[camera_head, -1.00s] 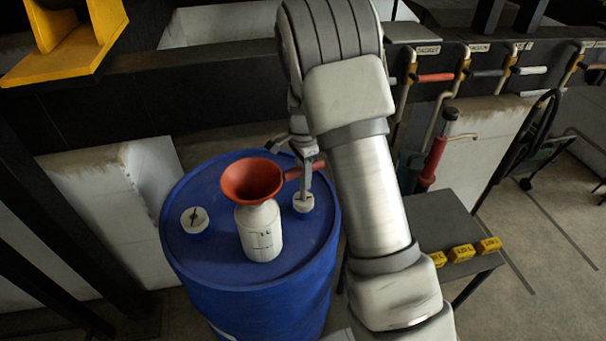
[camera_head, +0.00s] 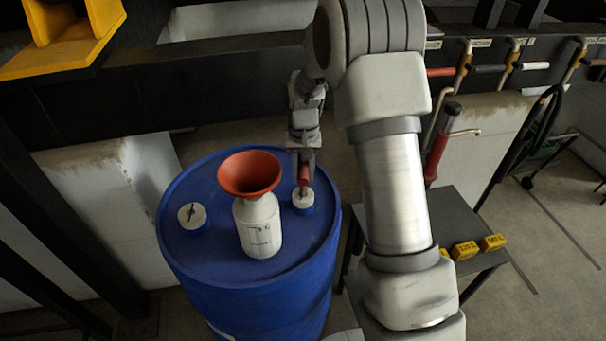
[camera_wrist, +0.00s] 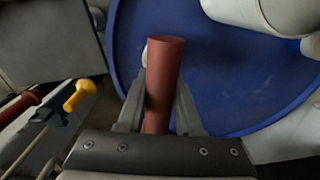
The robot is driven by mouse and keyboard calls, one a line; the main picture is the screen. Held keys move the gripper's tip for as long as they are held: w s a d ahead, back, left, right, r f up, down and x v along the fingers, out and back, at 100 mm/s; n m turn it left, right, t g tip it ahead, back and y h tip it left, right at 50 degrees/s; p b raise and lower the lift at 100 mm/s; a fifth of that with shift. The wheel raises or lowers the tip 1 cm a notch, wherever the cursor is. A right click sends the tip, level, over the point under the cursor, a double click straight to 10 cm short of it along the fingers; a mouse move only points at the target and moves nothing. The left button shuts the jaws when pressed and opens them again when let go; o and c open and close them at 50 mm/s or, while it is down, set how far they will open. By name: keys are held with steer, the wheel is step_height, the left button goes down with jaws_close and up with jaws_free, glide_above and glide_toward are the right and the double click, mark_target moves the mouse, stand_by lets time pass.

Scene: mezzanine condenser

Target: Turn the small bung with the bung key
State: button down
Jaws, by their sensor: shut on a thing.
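The small bung (camera_head: 303,198), a white cap with a blue base, sits at the right of the blue drum's top (camera_head: 270,273). The bung key (camera_head: 304,175) has a red handle and stands over this bung; its lower end appears to meet the cap. My gripper (camera_head: 303,162) is shut on the key's handle, above the bung. In the wrist view the red handle (camera_wrist: 164,62) lies between my two fingers (camera_wrist: 160,105). The key's lower end is hidden there, with only a bit of white beside the handle.
A white bottle (camera_head: 260,232) with a red funnel (camera_head: 249,172) stands on the drum, left of the key. A larger bung (camera_head: 193,215) is at the drum's left. A dark table (camera_head: 446,222) with yellow blocks (camera_head: 465,250) is at right. Tools hang on the rear rack (camera_head: 490,68).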

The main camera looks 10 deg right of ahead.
steer(key=n, duration=0.3)
steer(key=shift+n, duration=0.4)
steer(key=shift+r+p, duration=1.7)
steer(key=shift+r, duration=0.9)
